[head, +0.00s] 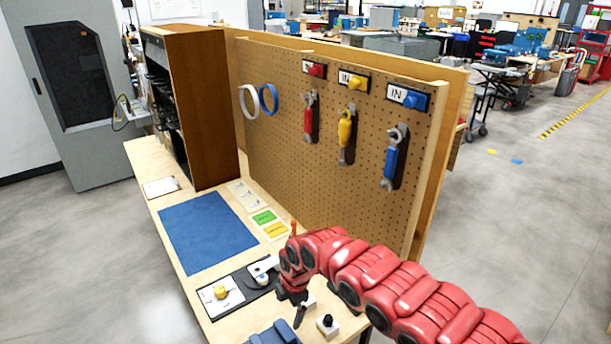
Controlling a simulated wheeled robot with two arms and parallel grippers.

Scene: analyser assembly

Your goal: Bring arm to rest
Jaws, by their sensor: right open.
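My right arm is red and reaches in from the lower right of the head view over the front end of the workbench (188,258). My right gripper (299,316) points down near the bench's right edge, beside a small white block with a black knob (327,324). It is open, and I see nothing held in it. A small white piece shows just behind the fingers, partly hidden. My left gripper and left arm are not in the view.
A pegboard (290,150) with red, yellow and blue tools stands along the bench's right side. A wooden cabinet (208,110) stands at the back. A blue mat (207,233) lies clear. A black tray (240,284) and a blue object (274,333) are near the arm.

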